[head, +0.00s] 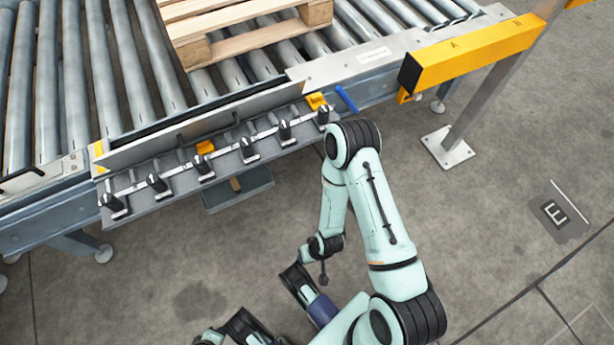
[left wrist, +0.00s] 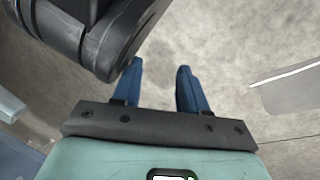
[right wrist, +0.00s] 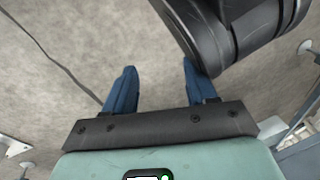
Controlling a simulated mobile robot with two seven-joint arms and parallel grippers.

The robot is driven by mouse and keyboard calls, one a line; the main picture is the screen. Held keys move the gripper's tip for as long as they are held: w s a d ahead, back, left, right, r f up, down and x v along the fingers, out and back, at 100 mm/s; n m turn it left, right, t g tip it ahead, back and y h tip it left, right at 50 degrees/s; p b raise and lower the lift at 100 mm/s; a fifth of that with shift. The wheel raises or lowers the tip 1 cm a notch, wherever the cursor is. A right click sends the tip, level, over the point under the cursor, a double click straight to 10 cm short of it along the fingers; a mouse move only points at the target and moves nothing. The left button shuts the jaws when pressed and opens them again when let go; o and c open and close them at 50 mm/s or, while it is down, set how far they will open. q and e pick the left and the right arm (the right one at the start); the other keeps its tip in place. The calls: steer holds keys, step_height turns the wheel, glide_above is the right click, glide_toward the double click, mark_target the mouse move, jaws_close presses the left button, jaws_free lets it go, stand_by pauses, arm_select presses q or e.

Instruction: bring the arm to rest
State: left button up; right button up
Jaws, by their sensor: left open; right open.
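My left gripper (left wrist: 159,66) shows in the left wrist view with its two blue fingers apart and nothing between them. Bare grey floor lies beyond the fingertips, and a black part of my own arm is close at the upper left. My right gripper (right wrist: 159,67) shows in the right wrist view, also open and empty above the floor, with a black arm part at the upper right. In the head view one of my arms is folded at the lower right, in front of the conveyor. I cannot clearly make out either gripper's fingers there.
A roller conveyor (head: 133,65) crosses the upper left, with a wooden pallet (head: 245,38) on it. A rail with several black-tipped clamps (head: 205,167) runs along its near edge. A yellow bar (head: 475,54) on a post stands at the right. Floor is clear at lower left and right.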

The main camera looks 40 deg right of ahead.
arm_select(q)
steer(key=s+d+r+g+p, duration=0.1)
steer(key=s+d+r+p, duration=0.1)
steer(key=r+p, duration=0.5)
steer(key=s+d+r+g+h+p, duration=0.1)
steer(key=s+d+r+p, duration=0.1)
steer(key=r+p, duration=0.6)
steer(key=s+d+r+m+p, duration=0.1)
steer(key=s+d+r+p, duration=0.1)
steer(key=r+p, duration=0.5)
step_height(320, 180, up, 2)
steer(key=shift+s+r+g+h, duration=0.2)
steer(key=shift+s+g+h, duration=0.1)
steer(key=shift+g+h, duration=0.1)
arm_select(e)
steer(key=s+a+r+g, duration=0.1)
steer(key=s+a+r, duration=0.1)
steer(key=r, duration=0.6)
steer(key=s+a+r+g+y, duration=0.1)
steer(key=s+a+r, duration=0.1)
steer(key=r, duration=0.6)
steer(key=s+a+r+n, duration=0.1)
steer(key=s+a+r, duration=0.1)
steer(key=r, duration=0.6)
steer(key=shift+s+r+g+y, duration=0.2)
steer(key=shift+s+g+y, duration=0.1)
steer(key=shift+g, duration=0.1)
